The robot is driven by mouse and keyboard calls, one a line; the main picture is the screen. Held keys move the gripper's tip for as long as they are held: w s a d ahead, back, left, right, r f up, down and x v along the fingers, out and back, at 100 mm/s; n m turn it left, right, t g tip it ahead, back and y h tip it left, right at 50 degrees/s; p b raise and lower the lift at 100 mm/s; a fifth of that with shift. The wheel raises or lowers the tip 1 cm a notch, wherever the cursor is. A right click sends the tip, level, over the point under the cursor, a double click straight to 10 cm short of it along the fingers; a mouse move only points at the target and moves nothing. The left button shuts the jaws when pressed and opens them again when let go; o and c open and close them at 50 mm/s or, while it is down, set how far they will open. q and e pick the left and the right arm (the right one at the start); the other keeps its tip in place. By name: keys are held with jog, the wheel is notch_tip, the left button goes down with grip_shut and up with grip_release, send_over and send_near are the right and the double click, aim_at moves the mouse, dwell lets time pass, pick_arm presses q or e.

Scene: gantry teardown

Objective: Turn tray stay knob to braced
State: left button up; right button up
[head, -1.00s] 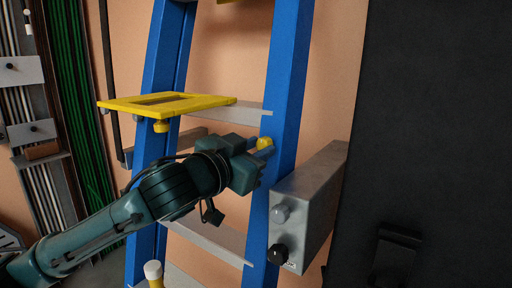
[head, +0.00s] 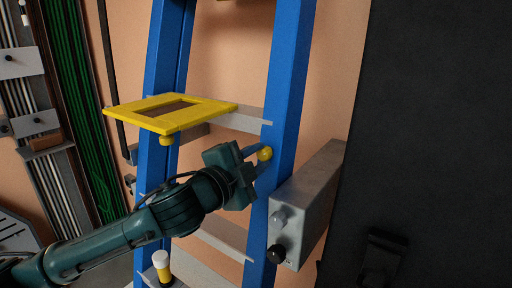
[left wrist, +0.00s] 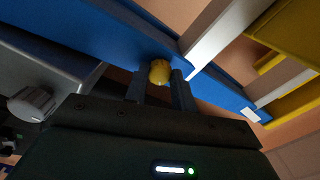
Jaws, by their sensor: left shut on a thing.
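The yellow stay knob (head: 265,153) is a small round knob on the right blue rail (head: 284,95) of the stepladder. My left gripper (head: 257,158) reaches it from the left, with a finger on either side, and is shut on it. In the left wrist view the knob (left wrist: 160,72) shows between the two fingertips (left wrist: 161,82). No marking of the knob's position can be read. The yellow tray (head: 125,113), a flat frame with an opening, sticks out level from the ladder at the upper left of the gripper. My right gripper is not in view.
A grey box (head: 312,205) with a grey knob (head: 279,218) and a black knob (head: 277,253) sits just right of the rail. A yellow and white cylinder (head: 162,267) stands below my arm. A dark panel (head: 435,130) fills the right side.

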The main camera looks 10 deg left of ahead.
pick_arm(q)
jog(key=m+p, duration=0.2)
jog(key=m, duration=0.1)
jog(key=shift+r+m, duration=0.15)
jog(key=shift+m, duration=0.15)
jog(key=shift+m+p, duration=0.9)
jog(key=shift+m, duration=1)
jog(key=o, duration=1)
jog(key=shift+a, duration=0.1)
